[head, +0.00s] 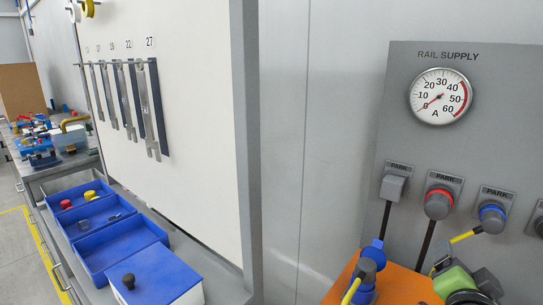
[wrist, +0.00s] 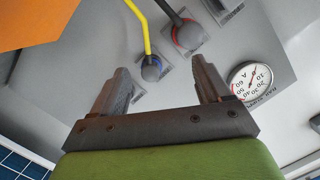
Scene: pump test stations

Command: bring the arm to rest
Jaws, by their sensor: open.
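My gripper (wrist: 165,88) is open and empty in the wrist view, its two dark fingers spread apart on a dark bar, with the green wrist body behind. Between and beyond the fingers are the grey panel and its plugs, with no finger seen touching them. In the head view a green part of my arm (head: 455,281) shows at the lower right, in front of the panel; the fingertips cannot be made out clearly there.
The grey panel (head: 400,130) carries a gauge (head: 440,96) and PARK sockets with a grey plug (head: 393,187), a red-ringed plug (head: 438,203) and a blue-ringed plug (head: 492,217). An orange surface (head: 400,287) lies below. Blue trays (head: 120,245) stand left, under hanging tools.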

